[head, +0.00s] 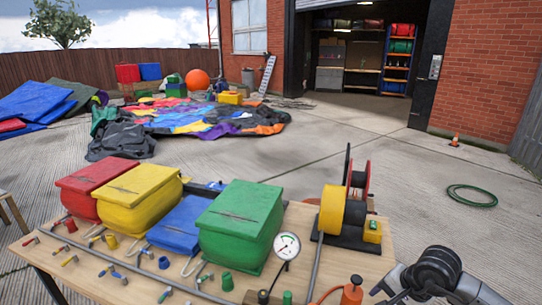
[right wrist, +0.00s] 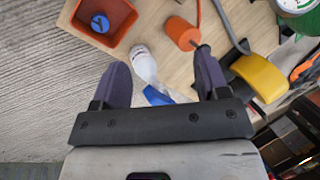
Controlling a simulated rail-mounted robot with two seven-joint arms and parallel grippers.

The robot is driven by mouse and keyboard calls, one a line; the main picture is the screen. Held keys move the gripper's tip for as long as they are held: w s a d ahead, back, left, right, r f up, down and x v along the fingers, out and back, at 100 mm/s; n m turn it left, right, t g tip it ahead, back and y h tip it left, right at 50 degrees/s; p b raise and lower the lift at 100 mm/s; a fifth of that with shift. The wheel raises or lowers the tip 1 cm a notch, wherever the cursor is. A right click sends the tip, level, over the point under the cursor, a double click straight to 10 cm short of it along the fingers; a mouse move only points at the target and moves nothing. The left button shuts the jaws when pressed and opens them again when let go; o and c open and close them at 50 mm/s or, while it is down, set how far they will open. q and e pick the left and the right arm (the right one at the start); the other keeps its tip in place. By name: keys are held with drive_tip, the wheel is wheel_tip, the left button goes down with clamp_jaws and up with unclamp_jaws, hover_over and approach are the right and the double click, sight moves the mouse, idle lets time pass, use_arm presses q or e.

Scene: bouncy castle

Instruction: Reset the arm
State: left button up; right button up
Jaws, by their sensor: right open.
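My right gripper (right wrist: 161,72) shows in the right wrist view with its two dark fingers spread apart. It points toward the wooden table top (right wrist: 165,25). A white and blue object (right wrist: 145,65), like a tube or bottle, shows between the fingers. I see no contact with it, and the gap between the fingers looks empty. In the head view a grey and black part of my right arm comes in at the lower right, by the table's right edge. The right fingers cannot be made out there. My left arm and gripper are in neither view.
The table holds red, yellow, blue and green boxes (head: 240,222), a pressure gauge (head: 287,246) and a yellow-and-black reel (head: 345,210). An orange tray (right wrist: 78,25) and an orange cylinder (right wrist: 183,33) lie close to the right fingers. A green hose (head: 471,196) lies on open concrete.

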drive_tip(key=w+a+r+m+t+y, duration=0.4)
drive_tip(key=a+r+m+t+y, duration=0.3)
drive_tip(key=a+r+m+y, duration=0.5)
drive_tip(key=s+d+r+m+t+h, duration=0.1)
drive_tip(key=d+r+m+t+h, duration=0.15)
drive_tip(key=r+m+t, duration=0.4)
drive_tip(key=s+d+r+m+t+h, duration=0.15)
drive_tip(key=r+m+t+h, duration=0.25)
drive_tip(key=r+m, duration=0.5)
drive_tip(key=s+d+r+m+t+h, duration=0.1)
drive_tip(key=d+r+m+t+h, duration=0.25)
drive_tip(key=r+m+t, duration=0.5)
drive_tip(key=s+a+f+m+g+h+p, duration=0.1)
drive_tip(key=s+f+m+g+h+p, duration=0.35)
drive_tip(key=f+m+g, duration=0.75)
drive_tip(key=s+a+f+m+g+h+p, duration=0.1)
drive_tip(key=s+f+m+g, duration=0.6)
drive_tip(key=f, duration=1)
drive_tip(key=s+f+m+g+p, duration=0.2)
drive_tip(key=s+f+g, duration=0.1)
drive_tip(key=s+f, duration=0.75)
drive_tip(key=s+f+m+g+p, duration=0.25)
drive_tip(key=s+f, duration=0.45)
drive_tip(key=s, duration=0.7)
wheel_tip(320, 180, up, 38)
drive_tip(key=p, duration=3.8)
drive_tip(key=shift+a+f+g+y, duration=0.25)
drive_tip(key=shift+a+g+y, duration=0.1)
drive_tip(key=shift+a+g, duration=0.1)
